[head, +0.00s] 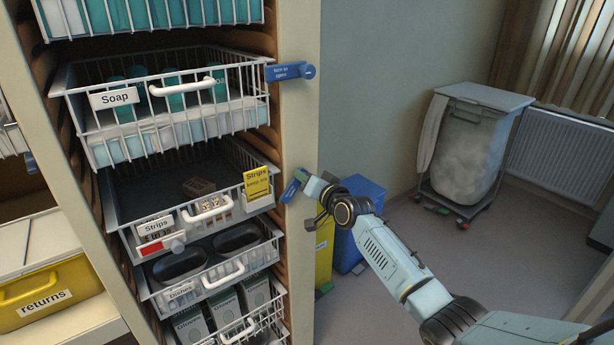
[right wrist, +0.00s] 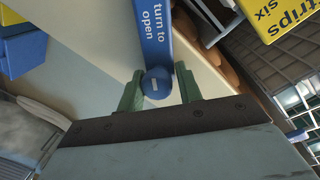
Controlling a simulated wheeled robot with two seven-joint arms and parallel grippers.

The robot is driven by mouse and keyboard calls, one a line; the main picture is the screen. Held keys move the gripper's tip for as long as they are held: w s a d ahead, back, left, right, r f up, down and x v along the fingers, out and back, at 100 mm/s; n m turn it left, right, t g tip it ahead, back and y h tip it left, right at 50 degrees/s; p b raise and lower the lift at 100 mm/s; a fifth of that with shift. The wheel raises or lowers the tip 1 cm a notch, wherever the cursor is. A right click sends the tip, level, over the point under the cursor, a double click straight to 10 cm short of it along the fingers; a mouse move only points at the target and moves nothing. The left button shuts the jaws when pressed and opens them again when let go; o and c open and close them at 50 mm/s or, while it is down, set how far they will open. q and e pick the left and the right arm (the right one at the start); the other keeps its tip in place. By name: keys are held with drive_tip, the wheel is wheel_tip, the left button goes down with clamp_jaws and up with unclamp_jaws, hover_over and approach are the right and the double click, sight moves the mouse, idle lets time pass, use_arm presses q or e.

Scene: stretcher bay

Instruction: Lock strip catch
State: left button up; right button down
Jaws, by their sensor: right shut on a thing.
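The strip catch (head: 291,190) is a small blue lever on the cabinet's right post, beside the basket labelled Strips (head: 127,205). In the head view it slants, its lower left end near the basket's front right corner. It also shows in the right wrist view (right wrist: 155,35), where "turn to open" is written along it. My right gripper (right wrist: 158,88) is shut on the catch's round knob, one green finger on each side. In the head view my right gripper (head: 313,194) is at the post, partly hiding the knob. My left gripper is not in view.
Above, a Soap basket (head: 170,120) has its own blue catch (head: 290,72), lying level. A yellow card (head: 256,184) hangs on the Strips basket. Yellow (head: 323,255) and blue (head: 365,205) bins stand behind my right arm. The floor to the right is clear up to a laundry trolley (head: 470,140).

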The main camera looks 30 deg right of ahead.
drive_tip(key=m, duration=0.5)
drive_tip(key=shift+d+f+g+y, duration=0.1)
drive_tip(key=shift+d+g+y, duration=0.2)
drive_tip(key=shift+d+y, duration=0.1)
drive_tip(key=shift+a+f+m+y+p, duration=0.1)
drive_tip(key=shift+m+y+p, duration=0.05)
drive_tip(key=shift+m, duration=0.5)
drive_tip(key=shift+f+m+y+p, duration=0.1)
drive_tip(key=shift+m+y+p, duration=0.05)
drive_tip(key=shift+m, duration=0.5)
drive_tip(key=shift+s+f, duration=0.1)
drive_tip(key=shift+f, duration=0.05)
drive_tip(key=c, duration=1.1)
unclamp_jaws()
drive_tip(key=shift+a+r, duration=0.1)
drive_tip(key=shift+r, duration=0.15)
